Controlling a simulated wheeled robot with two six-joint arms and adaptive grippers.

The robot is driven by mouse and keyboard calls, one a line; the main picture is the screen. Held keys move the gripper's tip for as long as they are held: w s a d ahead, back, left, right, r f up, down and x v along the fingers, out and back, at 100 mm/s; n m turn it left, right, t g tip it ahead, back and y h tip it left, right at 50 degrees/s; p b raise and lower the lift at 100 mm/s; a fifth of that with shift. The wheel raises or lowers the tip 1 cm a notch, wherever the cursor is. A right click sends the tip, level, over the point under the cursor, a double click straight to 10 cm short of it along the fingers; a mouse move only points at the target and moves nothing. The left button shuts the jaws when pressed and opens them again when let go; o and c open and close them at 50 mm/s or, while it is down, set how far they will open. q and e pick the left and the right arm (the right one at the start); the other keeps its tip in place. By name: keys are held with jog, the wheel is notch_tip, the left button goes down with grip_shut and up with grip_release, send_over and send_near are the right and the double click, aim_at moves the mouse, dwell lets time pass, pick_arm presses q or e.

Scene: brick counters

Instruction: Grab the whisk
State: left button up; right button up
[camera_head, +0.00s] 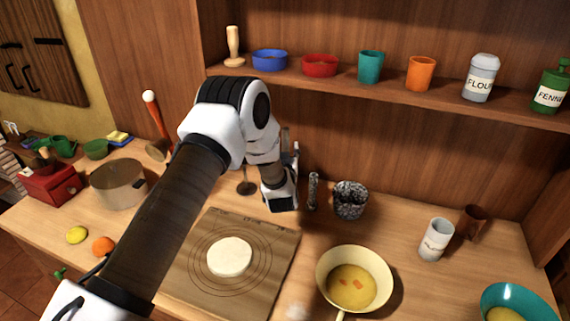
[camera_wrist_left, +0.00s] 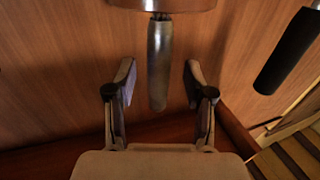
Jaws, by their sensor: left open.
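My left gripper (camera_head: 289,145) is open at the back of the counter, below the shelf, its fingers pointing up and partly hidden by its own wrist. In the left wrist view, the open fingers of the gripper (camera_wrist_left: 160,75) stand on either side of a grey metal handle (camera_wrist_left: 159,50), with clear gaps. The handle hangs into the view from a brown rounded thing at the top edge. It may be the whisk's, but no wires show, so I cannot tell. In the head view I cannot make out the whisk. My right gripper is not in view.
A dark handle (camera_wrist_left: 287,52) is to the right in the wrist view. A speckled pestle (camera_head: 313,190) and mortar (camera_head: 350,200) stand just right of the wrist. A board (camera_head: 270,265) with dough and a yellow pan (camera_head: 382,285) lie in front. The shelf (camera_head: 340,88) runs above.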

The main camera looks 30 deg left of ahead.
pick_arm(q)
jog(key=shift+x, duration=1.25)
jog(key=shift+d+f, duration=0.1)
jog(key=shift+d, duration=0.05)
grip_shut()
jog(key=shift+s, duration=0.1)
